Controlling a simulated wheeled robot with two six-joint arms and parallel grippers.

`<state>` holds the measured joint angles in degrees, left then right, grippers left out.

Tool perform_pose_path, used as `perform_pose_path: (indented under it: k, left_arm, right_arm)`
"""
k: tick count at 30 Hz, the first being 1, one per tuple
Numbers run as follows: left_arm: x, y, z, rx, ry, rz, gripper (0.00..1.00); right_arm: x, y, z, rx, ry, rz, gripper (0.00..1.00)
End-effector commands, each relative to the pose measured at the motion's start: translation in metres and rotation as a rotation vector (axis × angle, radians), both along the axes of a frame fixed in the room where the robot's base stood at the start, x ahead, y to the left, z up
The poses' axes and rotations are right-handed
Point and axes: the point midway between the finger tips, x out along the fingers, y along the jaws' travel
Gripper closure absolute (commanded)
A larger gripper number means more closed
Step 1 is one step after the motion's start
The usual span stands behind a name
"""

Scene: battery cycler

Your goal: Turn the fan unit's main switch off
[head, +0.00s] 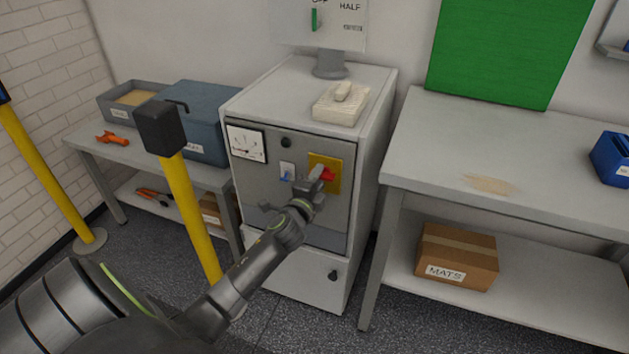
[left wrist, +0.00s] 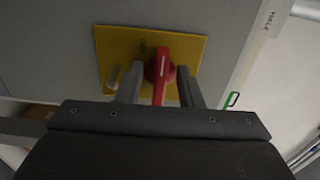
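The red main switch (head: 327,174) sits on a yellow plate (head: 333,186) on the front of the grey cabinet (head: 300,235). My left gripper (head: 311,179) is at the switch and partly hides it. In the left wrist view the red switch (left wrist: 159,72) has a round hub and a handle that points down in the picture. My left gripper (left wrist: 160,90) is open, with one finger on each side of the handle. A gap shows on both sides of the handle. The plate also shows in the left wrist view (left wrist: 195,50). My right gripper is not in view.
A yellow post (head: 185,200) with a dark top stands left of the cabinet. A table (head: 430,135) stands at the right.

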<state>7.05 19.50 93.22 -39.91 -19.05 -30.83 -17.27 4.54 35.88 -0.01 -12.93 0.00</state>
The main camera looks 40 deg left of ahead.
Motion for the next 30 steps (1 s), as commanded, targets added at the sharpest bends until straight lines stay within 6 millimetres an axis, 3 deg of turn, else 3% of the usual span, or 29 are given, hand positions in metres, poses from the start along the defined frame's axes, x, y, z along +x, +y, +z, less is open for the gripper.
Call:
perform_pose_path:
  k: [7, 21, 30]
  left_arm:
    - [-0.023, -0.005, -0.001, -0.001, 0.001, 0.0, 0.66]
    - [-0.12, -0.029, -0.001, -0.003, 0.002, 0.001, 0.66]
    - [-0.161, -0.039, -0.001, -0.001, 0.002, 0.001, 0.66]
  right_arm:
    - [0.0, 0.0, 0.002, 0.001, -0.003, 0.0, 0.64]
    - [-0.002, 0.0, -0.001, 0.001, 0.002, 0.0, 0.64]
    - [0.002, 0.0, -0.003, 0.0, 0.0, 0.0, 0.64]
